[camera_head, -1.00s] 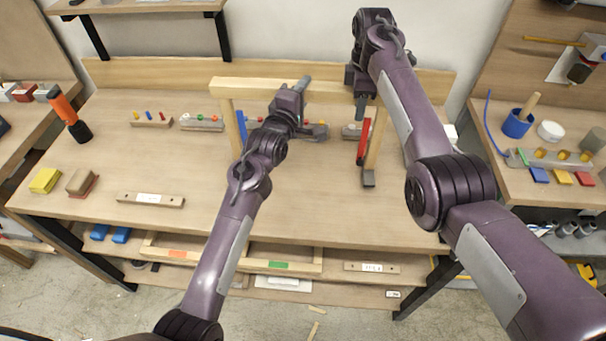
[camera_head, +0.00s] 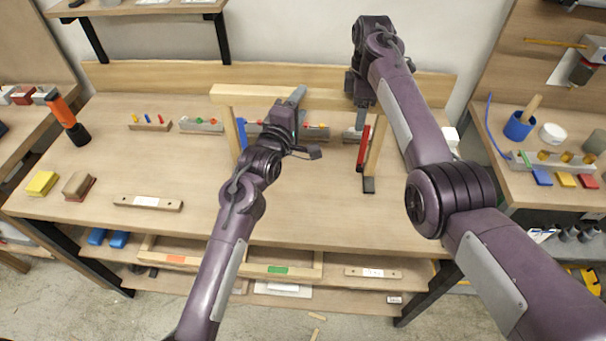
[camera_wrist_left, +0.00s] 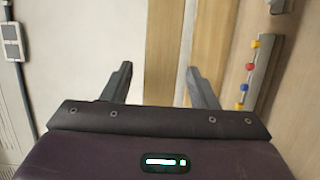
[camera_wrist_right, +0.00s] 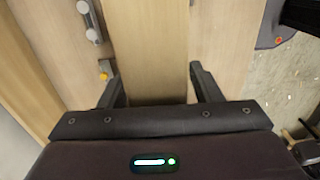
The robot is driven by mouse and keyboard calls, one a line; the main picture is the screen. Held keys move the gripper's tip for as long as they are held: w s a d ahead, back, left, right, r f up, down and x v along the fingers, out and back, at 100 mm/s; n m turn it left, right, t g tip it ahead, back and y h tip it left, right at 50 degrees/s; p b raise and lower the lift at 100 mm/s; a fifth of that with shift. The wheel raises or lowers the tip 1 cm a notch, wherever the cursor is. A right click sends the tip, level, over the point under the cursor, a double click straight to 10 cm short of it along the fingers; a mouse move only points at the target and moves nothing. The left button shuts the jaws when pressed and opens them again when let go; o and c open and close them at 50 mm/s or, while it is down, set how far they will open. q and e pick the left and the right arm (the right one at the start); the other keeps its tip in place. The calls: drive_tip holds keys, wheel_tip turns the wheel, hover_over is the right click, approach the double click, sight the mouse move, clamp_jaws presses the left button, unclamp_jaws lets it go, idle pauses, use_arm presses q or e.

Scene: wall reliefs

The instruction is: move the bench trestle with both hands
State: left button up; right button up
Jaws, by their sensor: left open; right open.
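The bench trestle stands on the workbench, a long pale wooden top beam (camera_head: 240,95) on legs, with a blue brace at the left leg and a red brace (camera_head: 363,148) at the right leg. My left gripper (camera_head: 304,124) is open near the middle of the beam. In the left wrist view its right finger overlaps the beam (camera_wrist_left: 214,45), so the beam is not centred between the fingers. My right gripper (camera_head: 358,100) is over the beam's right end. In the right wrist view it is open, with the beam (camera_wrist_right: 150,50) between its fingers in the picture; contact cannot be told.
A backboard (camera_head: 150,75) runs behind the trestle along the wall. Small racks with coloured pegs (camera_head: 150,124) stand at the back. An orange-handled tool (camera_head: 68,118), a yellow block (camera_head: 41,183) and a wooden bar (camera_head: 148,203) lie at left. The front middle of the bench is clear.

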drive_tip(key=shift+s, duration=0.1)
drive_tip(key=shift+r, duration=0.2)
use_arm(q)
drive_tip(key=v, duration=0.9)
use_arm(e)
wheel_tip(320, 180, up, 12)
drive_tip(key=shift+f, duration=0.15)
use_arm(q)
drive_tip(key=shift+s, duration=0.2)
use_arm(e)
drive_tip(key=shift+f, duration=0.1)
